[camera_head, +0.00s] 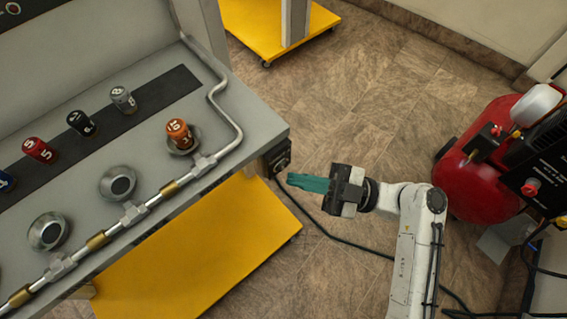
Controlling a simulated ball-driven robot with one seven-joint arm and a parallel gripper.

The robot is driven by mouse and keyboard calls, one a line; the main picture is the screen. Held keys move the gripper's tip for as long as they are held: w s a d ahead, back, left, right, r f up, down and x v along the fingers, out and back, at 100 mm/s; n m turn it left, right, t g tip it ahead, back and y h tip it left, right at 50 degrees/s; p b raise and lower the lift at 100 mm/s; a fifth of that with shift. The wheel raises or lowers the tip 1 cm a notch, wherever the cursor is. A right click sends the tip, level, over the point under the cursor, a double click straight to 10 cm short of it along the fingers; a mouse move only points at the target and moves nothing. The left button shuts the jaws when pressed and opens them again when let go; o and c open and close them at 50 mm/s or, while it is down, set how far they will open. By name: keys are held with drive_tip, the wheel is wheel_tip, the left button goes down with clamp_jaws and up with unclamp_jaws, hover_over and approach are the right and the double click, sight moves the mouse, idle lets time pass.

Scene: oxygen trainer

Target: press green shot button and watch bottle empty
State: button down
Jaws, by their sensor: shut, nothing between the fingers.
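My gripper (291,181) has teal fingers that are shut, with nothing held. It points left, just off the right end of the grey trainer bench (235,106), close to a small black box (275,158) on that end. An orange numbered bottle (179,133) sits in a round metal holder on the bench. Grey (123,99), black (81,123) and red (39,150) numbered bottles stand on a dark strip behind it. A blue one is cut off at the left edge. I see no green button in this view.
Two round holders, one in the middle (118,183) and one nearer (48,232), look empty. A metal pipe with brass fittings (170,188) runs along the bench front. A yellow base (190,260) lies below. A red compressor (480,165) stands at right. Open floor lies between.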

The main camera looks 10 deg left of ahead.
drive_tip(key=shift+a, duration=0.1)
drive_tip(key=shift+w+a+b, duration=0.25)
drive_tip(key=shift+b, duration=0.25)
drive_tip(key=shift+w+a, duration=0.15)
drive_tip(key=shift+a, duration=0.05)
idle(0.4)
drive_tip(key=shift+d, duration=0.1)
drive_tip(key=shift+s+d+b, duration=0.45)
drive_tip(key=s+d+b, duration=0.1)
drive_tip(key=s+d, duration=0.2)
drive_tip(key=d, duration=0.1)
drive_tip(key=shift+s+d, duration=0.35)
drive_tip(key=shift+d, duration=0.05)
idle(0.4)
drive_tip(key=shift+f, duration=0.1)
idle(0.6)
